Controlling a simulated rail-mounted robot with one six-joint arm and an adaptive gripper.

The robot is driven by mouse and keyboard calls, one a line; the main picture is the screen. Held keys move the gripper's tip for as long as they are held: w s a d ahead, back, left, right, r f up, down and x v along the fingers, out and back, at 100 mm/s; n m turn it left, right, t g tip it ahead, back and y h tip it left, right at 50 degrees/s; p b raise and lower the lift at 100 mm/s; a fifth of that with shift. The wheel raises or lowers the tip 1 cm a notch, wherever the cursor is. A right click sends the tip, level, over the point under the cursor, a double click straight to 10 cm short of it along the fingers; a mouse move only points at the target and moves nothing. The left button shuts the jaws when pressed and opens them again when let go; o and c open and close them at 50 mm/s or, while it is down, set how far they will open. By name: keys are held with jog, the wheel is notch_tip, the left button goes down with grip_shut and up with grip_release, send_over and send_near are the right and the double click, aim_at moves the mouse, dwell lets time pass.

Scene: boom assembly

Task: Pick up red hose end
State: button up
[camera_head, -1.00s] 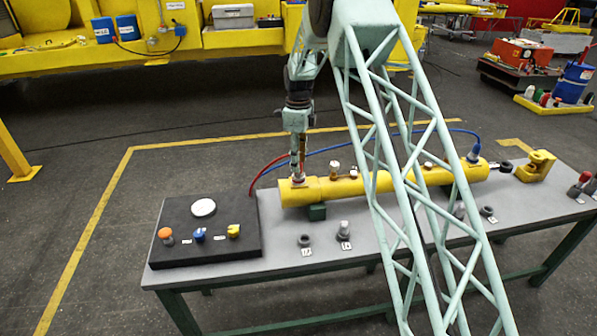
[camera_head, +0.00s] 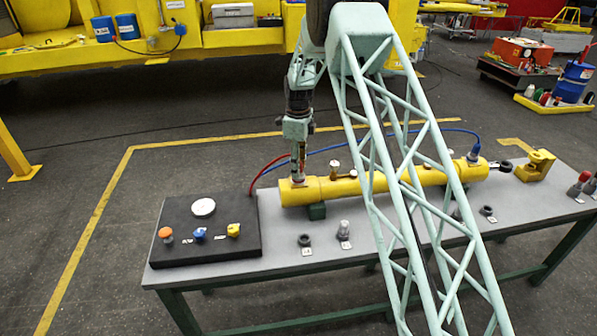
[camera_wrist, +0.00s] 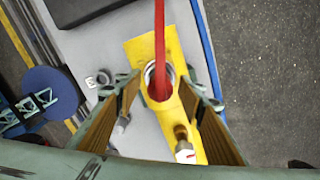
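The red hose (camera_head: 264,173) arcs to the left end of the yellow boom cylinder (camera_head: 330,187) on the table. In the wrist view the red hose (camera_wrist: 160,40) runs down to a grey ring-shaped fitting on the yellow cylinder (camera_wrist: 185,110). My gripper (camera_head: 298,172) points down over the cylinder's left end. In the wrist view my gripper (camera_wrist: 163,90) is open, with its brown-padded fingers apart on either side of the hose end. I see no contact, and the exact height above the fitting is unclear.
A blue hose (camera_head: 400,134) runs behind the cylinder to a fitting at its right end. A black panel (camera_head: 180,245) with coloured knobs lies at the table's left. Small fittings (camera_head: 344,230) stand along the front, and a yellow bracket (camera_head: 536,165) stands at the right.

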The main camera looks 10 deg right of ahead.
jog(key=c, duration=1)
jog(key=shift+o, duration=0.2)
jog(key=shift+r, duration=0.1)
jog(key=shift+w+r, duration=0.1)
jog(key=shift+r, duration=1.45)
jog(key=shift+s+a+r, duration=0.1)
jog(key=shift+s+r, duration=0.05)
jog(key=shift+s, duration=0.05)
jog(key=s+a+b, duration=0.1)
jog(key=s+a, duration=0.2)
jog(key=s, duration=0.4)
jog(key=s+a+r+b, duration=0.1)
jog(key=s+a, duration=0.3)
jog(key=s, duration=0.2)
jog(key=shift+s+a+r, duration=0.2)
jog(key=shift+s+a, duration=0.05)
jog(key=shift+s, duration=0.15)
jog(key=shift+d, duration=0.1)
